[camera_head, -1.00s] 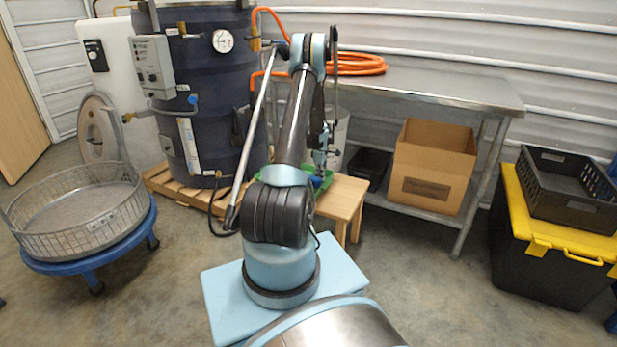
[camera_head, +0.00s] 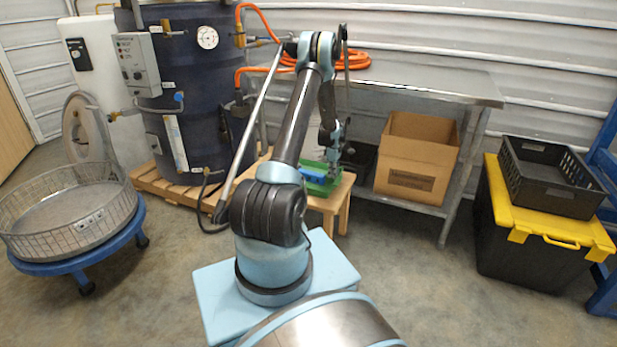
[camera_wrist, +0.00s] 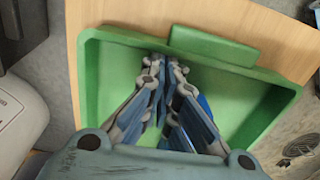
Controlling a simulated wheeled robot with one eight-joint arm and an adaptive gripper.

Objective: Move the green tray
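The green tray (camera_wrist: 92,100) lies on a small wooden stool (camera_wrist: 130,14) and fills the middle of the wrist view. It has a raised green tab (camera_wrist: 213,46) along its far edge. In the head view, the tray (camera_head: 333,187) sits on the stool beyond my arm, partly hidden by it. My gripper (camera_wrist: 166,66) is over the tray's inside, with its fingertips close together and a narrow gap between them. Nothing is visibly held. Something blue (camera_wrist: 204,104) shows behind the fingers in the tray; its shape is mostly hidden.
A dark blue tank (camera_head: 195,80) on a wooden pallet stands left of the stool. A metal table (camera_head: 430,82) stands behind, with a cardboard box (camera_head: 415,160) on its lower shelf. A black bin with a yellow lid (camera_head: 540,225) stands right. Bare floor lies between.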

